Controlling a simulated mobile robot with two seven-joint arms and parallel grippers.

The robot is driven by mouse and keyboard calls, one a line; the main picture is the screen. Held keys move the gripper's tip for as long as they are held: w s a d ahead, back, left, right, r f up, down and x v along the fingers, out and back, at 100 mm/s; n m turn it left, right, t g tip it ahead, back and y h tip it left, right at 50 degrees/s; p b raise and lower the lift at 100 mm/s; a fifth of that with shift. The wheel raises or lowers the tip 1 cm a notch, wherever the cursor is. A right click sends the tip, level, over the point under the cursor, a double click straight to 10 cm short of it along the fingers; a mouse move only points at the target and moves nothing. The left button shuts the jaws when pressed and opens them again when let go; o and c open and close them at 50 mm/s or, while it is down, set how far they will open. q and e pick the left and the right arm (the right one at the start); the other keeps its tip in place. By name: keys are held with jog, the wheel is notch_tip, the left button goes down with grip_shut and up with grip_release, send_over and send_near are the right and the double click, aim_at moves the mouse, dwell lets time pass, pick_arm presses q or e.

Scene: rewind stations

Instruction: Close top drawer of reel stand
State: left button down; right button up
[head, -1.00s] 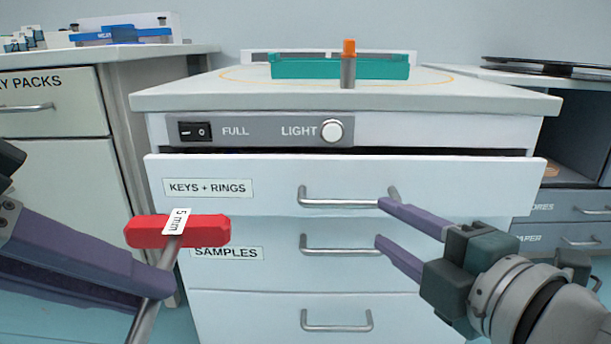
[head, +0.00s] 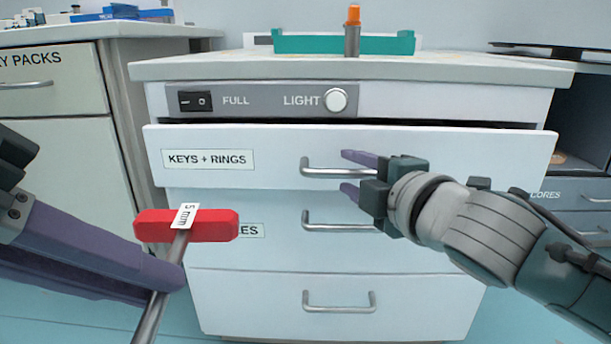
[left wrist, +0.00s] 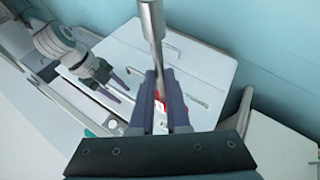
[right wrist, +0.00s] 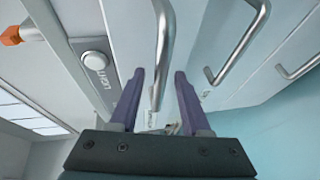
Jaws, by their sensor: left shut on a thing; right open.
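The top drawer (head: 250,160), labelled KEYS + RINGS, stands slightly pulled out from the reel stand (head: 420,70), with a dark gap along its upper edge. Its bar handle (head: 325,172) also shows in the right wrist view (right wrist: 163,50). My right gripper (head: 352,173) is open, its purple fingers above and below the right part of this handle; in the right wrist view the fingertips (right wrist: 160,76) lie either side of the bar. I cannot tell whether they touch it. My left gripper (head: 172,280) is shut on the shaft of a red-handled 5 mm key (head: 150,228), held in front of the stand.
A panel with a switch (head: 195,101) and a LIGHT knob (head: 336,100) is above the drawer. Two lower drawers have handles (head: 338,302). A teal tray (head: 300,43) and an orange-topped post (head: 352,35) are on top. Cabinets flank the stand at left (head: 60,160) and right (head: 580,190).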

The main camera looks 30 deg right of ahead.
grip_shut()
dwell(0.3)
dwell(1.1)
